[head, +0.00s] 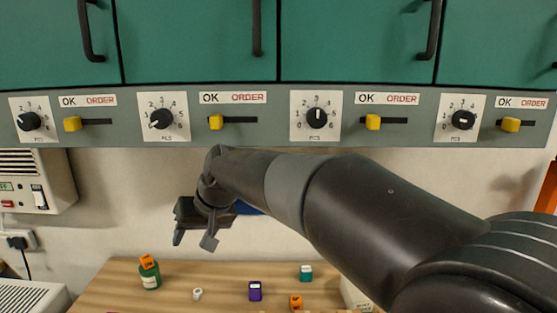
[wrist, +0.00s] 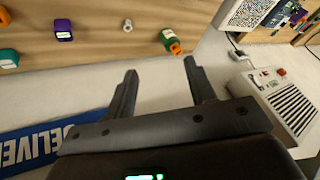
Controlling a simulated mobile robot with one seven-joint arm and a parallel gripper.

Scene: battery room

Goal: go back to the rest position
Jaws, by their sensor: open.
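My gripper (head: 194,238) hangs below the grey control strip, in front of the pale wall and above the wooden worktop. My arm reaches to it from the lower right. In the wrist view my gripper (wrist: 160,80) has its two fingers spread apart with nothing between them. The fingers touch no object.
The grey strip (head: 280,97) carries dials and yellow sliders under green cabinets (head: 190,40). The worktop (head: 200,283) holds a green bottle (head: 150,275), a purple item (head: 255,291), a teal item (head: 306,273) and an orange item (head: 295,302). A wall unit (head: 45,180) is at left.

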